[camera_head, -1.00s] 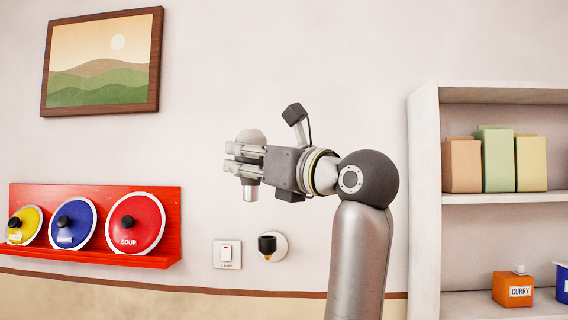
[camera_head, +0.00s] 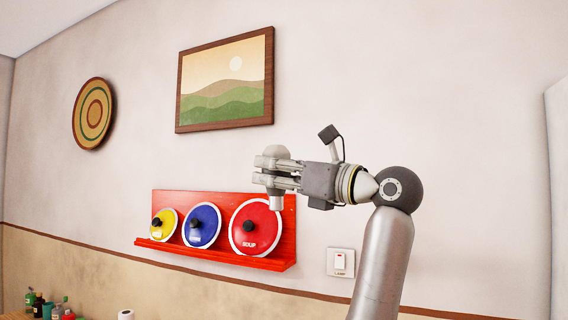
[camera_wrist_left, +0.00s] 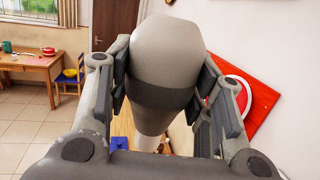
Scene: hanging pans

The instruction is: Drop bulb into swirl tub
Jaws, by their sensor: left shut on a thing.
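My left gripper (camera_head: 275,173) is shut on the bulb, in front of the wall in the head view. The bulb's pale metal base (camera_head: 276,201) points down below the fingers, and its grey rounded top shows just above them. In the left wrist view the grey bulb (camera_wrist_left: 165,50) sits between the two finger pads, large and close. I cannot make out a swirl tub in either view. My right gripper is not in view.
A red rack (camera_head: 289,225) with yellow, blue and red lids hangs behind the gripper. A lamp switch (camera_head: 340,262) is right of it. Small bottles (camera_head: 38,305) stand at the lower left. The wrist view shows a wooden table (camera_wrist_left: 40,68) and a blue-seated chair (camera_wrist_left: 70,77).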

